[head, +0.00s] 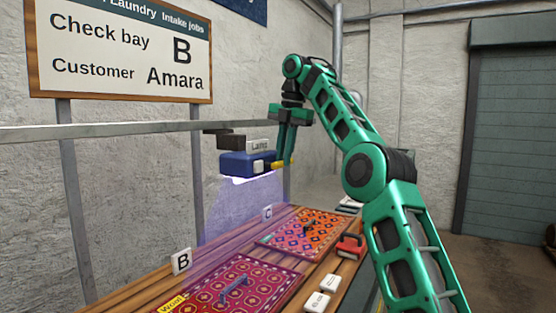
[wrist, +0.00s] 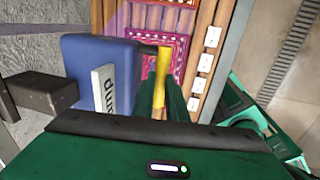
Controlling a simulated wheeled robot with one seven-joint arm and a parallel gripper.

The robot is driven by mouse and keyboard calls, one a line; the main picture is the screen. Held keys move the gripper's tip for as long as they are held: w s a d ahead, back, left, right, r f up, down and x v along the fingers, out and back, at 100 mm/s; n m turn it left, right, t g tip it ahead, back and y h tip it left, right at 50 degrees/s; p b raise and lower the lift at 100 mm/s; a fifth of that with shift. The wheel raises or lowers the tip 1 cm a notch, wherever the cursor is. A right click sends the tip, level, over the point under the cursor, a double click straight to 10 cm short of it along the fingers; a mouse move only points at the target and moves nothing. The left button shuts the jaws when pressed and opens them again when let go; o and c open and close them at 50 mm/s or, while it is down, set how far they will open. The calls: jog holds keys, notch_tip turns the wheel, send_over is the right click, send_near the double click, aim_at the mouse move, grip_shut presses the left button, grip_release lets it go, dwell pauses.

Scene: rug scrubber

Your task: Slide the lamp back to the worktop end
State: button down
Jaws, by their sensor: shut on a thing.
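The lamp (head: 247,163) is a blue box with a "Lamp" label and a yellow handle (head: 281,164) on its right side. It hangs from a dark bracket on the rail along the wall and casts violet light downward, near sign C. My gripper (head: 284,162) points down at the handle and is shut on it. In the wrist view the lamp (wrist: 95,62) is left of the fingers, and the yellow handle (wrist: 162,75) lies at the fingertips (wrist: 160,108), partly hidden by them.
The rail (head: 100,130) runs along the wall. Below is the wooden worktop (head: 140,288) with a purple-red rug (head: 265,283) by sign B (head: 181,261) and an orange rug (head: 275,242) by sign C (head: 267,212). White blocks (head: 317,301) and a red tool (head: 350,246) lie at the right edge.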

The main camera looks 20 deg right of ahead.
jog(key=shift+a+r, duration=0.3)
jog(key=shift+r, duration=0.05)
jog(key=c, duration=1.8)
grip_release()
jog(key=shift+o, duration=0.2)
jog(key=shift+f, duration=0.15)
jog(key=shift+d, duration=0.1)
